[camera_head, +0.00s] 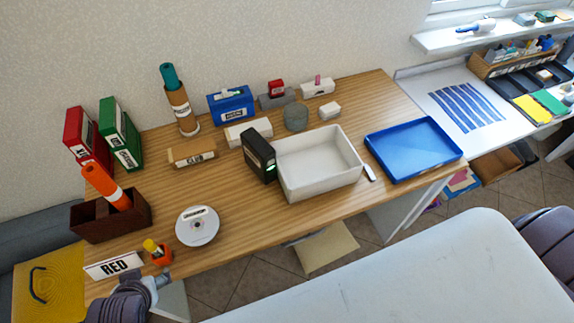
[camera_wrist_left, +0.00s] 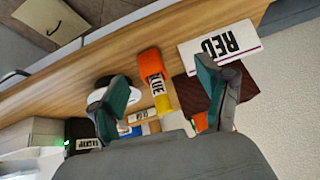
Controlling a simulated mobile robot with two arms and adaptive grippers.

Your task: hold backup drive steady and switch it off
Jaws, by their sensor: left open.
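The backup drive (camera_head: 259,157) is a black upright box on the wooden table, against the left end of a white bin. A green light glows low on its front face. In the left wrist view the drive (camera_wrist_left: 86,146) shows small at the lower left, with a white label and the green glow. My left gripper (camera_head: 158,281) is low at the table's front left edge, far from the drive. In the left wrist view its fingers (camera_wrist_left: 166,100) are apart with nothing gripped; an orange-and-yellow item labelled BLUE shows beyond them. My right gripper is not seen.
Near my left gripper are the RED sign (camera_head: 113,265), a small orange cup (camera_head: 161,257) and a disc stack (camera_head: 197,228). The white bin (camera_head: 322,185) and blue tray (camera_head: 414,150) stand right of the drive. Bare wood lies between the discs and the drive.

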